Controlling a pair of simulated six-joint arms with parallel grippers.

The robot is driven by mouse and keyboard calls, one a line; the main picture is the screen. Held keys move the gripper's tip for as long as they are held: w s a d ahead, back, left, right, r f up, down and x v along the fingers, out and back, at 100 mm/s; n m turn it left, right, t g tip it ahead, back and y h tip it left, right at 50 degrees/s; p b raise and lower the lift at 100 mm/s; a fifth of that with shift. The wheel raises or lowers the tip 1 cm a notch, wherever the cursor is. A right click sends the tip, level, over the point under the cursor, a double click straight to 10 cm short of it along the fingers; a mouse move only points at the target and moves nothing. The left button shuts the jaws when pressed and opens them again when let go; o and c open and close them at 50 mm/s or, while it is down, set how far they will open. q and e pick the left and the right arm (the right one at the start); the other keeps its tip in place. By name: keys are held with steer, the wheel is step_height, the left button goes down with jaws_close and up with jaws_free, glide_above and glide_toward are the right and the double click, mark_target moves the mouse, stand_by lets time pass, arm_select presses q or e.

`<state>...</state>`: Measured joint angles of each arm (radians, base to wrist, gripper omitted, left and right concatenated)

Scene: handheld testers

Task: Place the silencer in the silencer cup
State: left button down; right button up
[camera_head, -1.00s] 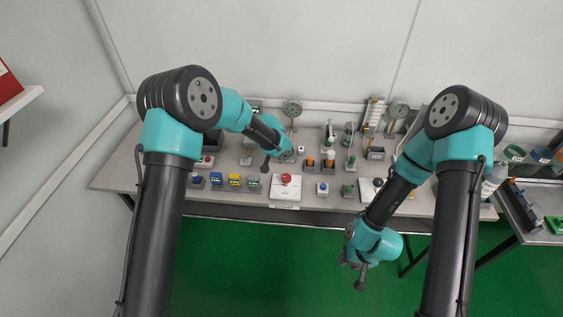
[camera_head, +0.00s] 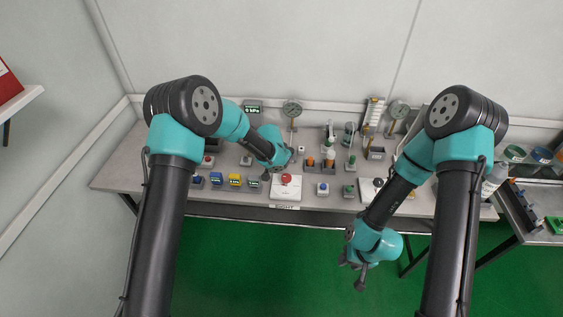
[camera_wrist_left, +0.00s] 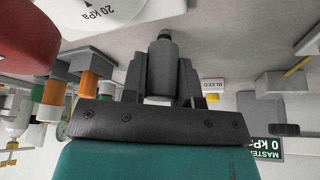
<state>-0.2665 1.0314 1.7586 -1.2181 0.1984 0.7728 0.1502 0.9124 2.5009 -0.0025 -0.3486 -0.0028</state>
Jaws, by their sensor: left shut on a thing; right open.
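A dark grey cylinder with a narrower tip, apparently the silencer (camera_wrist_left: 163,62), stands between the fingers of my left gripper (camera_wrist_left: 162,85) in the left wrist view. The gripper is shut on it. In the head view this gripper is over the bench, just left of and behind a white box with a red knob (camera_head: 286,178); the held part is too small to make out there. My right gripper (camera_head: 353,268) is open and empty, in front of the bench above the green floor. I cannot tell which holder is the silencer cup.
The bench (camera_head: 126,172) holds small blue and yellow gauges (camera_head: 234,180), orange-banded parts in stands (camera_head: 329,158), a dial gauge (camera_head: 292,108) and a display (camera_head: 253,107). In the left wrist view the red knob (camera_wrist_left: 30,38) is close at the left, and a BLEED label (camera_wrist_left: 213,84) is behind.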

arm_select(q)
steer(key=shift+f, duration=0.15)
steer(key=c, duration=0.9)
jaws_free()
steer(key=shift+r, duration=0.4)
steer(key=v, duration=1.1)
steer(key=shift+s+r, duration=0.1)
steer(key=shift+r, duration=0.15)
